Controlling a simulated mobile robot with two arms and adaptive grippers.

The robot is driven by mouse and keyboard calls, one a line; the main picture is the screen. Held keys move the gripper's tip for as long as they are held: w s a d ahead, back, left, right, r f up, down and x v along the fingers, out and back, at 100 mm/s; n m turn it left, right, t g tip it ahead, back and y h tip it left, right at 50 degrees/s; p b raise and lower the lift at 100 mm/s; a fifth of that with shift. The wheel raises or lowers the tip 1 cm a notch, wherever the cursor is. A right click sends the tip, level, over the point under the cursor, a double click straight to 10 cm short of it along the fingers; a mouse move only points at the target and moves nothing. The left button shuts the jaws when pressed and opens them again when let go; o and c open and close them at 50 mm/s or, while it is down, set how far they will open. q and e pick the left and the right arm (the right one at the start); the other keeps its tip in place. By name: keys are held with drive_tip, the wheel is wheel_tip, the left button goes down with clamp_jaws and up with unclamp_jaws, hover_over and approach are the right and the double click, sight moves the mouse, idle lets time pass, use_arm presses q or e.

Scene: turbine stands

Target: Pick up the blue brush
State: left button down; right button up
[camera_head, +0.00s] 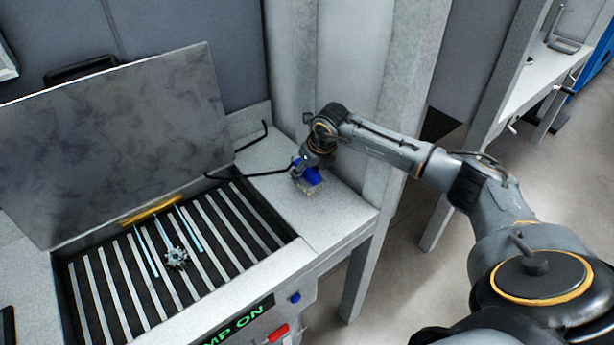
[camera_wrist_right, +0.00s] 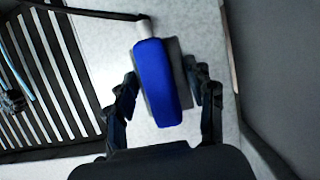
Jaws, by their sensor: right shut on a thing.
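The blue brush (camera_head: 313,177) is at the pale ledge on the right of the slatted washing station. In the right wrist view the brush (camera_wrist_right: 158,85) has a long rounded blue body, with a pale narrow end at the top. My right gripper (camera_head: 306,172) is down at the brush, its fingers (camera_wrist_right: 163,98) on both sides of the blue body, shut on it. Whether the brush touches the ledge is hard to tell. My left gripper is not in view.
The station's slatted grate (camera_head: 215,235) holds a small metal gear-like part (camera_head: 177,258). A raised grey lid (camera_head: 115,150) stands behind it. A thin black bar (camera_head: 235,177) runs near the gripper. A pale post (camera_head: 405,70) stands right of the ledge. The ledge's front part is clear.

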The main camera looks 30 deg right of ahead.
drive_tip(key=s+a+r+b, duration=0.4)
drive_tip(key=s+a+r, duration=0.2)
drive_tip(key=s+r, duration=0.5)
drive_tip(key=shift+s+r+b, duration=0.3)
drive_tip(key=shift+s+r, duration=0.1)
drive_tip(key=shift+s, duration=0.45)
